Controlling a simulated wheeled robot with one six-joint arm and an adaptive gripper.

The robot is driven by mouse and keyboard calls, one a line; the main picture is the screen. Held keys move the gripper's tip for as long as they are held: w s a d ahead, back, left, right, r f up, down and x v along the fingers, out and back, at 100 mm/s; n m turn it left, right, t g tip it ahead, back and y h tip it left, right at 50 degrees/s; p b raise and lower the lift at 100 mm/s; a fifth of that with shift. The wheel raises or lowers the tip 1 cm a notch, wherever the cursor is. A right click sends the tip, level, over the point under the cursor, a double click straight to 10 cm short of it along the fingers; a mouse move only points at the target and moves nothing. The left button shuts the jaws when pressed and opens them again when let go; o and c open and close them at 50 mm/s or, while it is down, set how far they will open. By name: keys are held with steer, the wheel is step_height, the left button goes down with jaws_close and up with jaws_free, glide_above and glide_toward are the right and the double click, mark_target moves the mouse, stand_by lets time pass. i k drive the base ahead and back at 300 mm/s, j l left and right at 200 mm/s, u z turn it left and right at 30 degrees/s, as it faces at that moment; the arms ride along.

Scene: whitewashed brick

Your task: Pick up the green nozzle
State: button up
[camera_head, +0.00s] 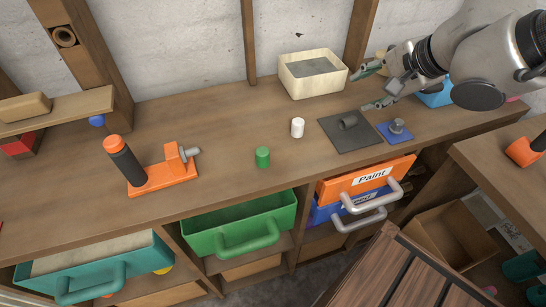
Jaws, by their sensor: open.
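The green nozzle (262,157) is a small green cylinder standing upright on the wooden workbench (235,140), left of the middle of the bench. Nothing covers it. My gripper (366,88) is at the upper right, apart from the nozzle, with its fingers pointing left and spread open. Nothing shows between the fingers. It appears to be above the back of the bench, right of a cream bin.
A white cylinder (297,128) stands right of the nozzle. A dark plate (350,140) and blue plate (394,134) lie further right. An orange tool base (165,176) is left. The cream bin (312,82) stands behind. An open green drawer (240,222) juts out below.

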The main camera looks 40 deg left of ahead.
mark_target(262, 154)
steer(key=k, duration=0.95)
